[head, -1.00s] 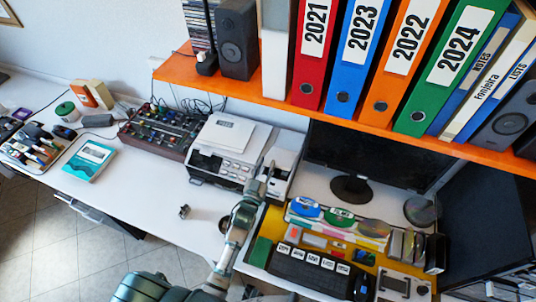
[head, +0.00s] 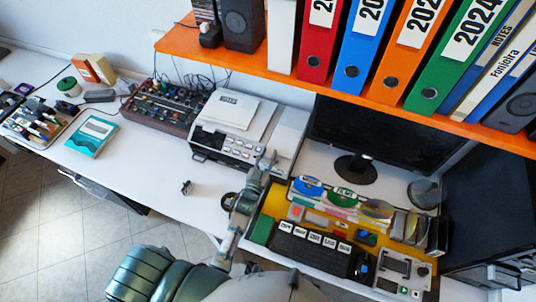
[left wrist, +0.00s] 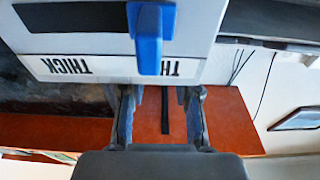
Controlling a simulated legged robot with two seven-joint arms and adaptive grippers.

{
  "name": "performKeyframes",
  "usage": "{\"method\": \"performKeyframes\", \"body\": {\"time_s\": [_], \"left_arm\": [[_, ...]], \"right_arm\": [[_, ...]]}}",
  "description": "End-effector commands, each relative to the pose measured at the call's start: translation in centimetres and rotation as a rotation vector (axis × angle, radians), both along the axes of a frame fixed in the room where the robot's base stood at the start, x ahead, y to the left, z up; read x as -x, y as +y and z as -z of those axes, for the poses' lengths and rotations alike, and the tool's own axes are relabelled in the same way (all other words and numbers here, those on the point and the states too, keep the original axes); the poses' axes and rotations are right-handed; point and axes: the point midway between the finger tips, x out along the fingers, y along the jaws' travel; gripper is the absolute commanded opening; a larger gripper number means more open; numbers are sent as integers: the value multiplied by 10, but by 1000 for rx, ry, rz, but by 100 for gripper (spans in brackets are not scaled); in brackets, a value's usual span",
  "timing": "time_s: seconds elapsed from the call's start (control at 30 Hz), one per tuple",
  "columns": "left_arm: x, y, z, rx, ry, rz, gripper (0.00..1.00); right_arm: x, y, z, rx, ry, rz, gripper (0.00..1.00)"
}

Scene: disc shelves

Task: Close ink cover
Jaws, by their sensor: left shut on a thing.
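The white printer (head: 225,125) stands on the desk, a sheet on its top. A pale section (head: 285,130) forms its right end; I take it to carry the ink cover. My left gripper (head: 267,160) is at this section's front edge, small and partly hidden by the arm. In the left wrist view a white panel (left wrist: 55,40) carries upside-down "THICK" labels, with a blue tab (left wrist: 148,45) in front. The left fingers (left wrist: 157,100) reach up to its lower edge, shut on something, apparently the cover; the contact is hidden.
An orange shelf (head: 230,60) with binders and speakers hangs above the desk. A monitor (head: 375,140) stands to the right.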

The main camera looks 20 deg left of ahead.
Motion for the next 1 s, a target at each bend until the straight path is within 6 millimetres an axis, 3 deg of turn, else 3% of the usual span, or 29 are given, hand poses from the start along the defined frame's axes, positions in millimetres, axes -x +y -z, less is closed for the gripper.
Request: {"method": "performKeyframes", "body": {"time_s": [0.03,0.17,0.2,0.3,1.0], "left_arm": [[2,-1,11,-1,25,1,0],[2,-1,11,-1,25,1,0],[3,-1,11,-1,26,1,34],[3,-1,11,-1,26,1,58],[9,-1,13,-3,27,1,58]], "right_arm": [[0,0,1,0,0,0,100],[0,0,1,0,0,0,100],[0,0,1,0,0,0,100],[0,0,1,0,0,0,100],[2,0,1,0,3,0,100]]}}
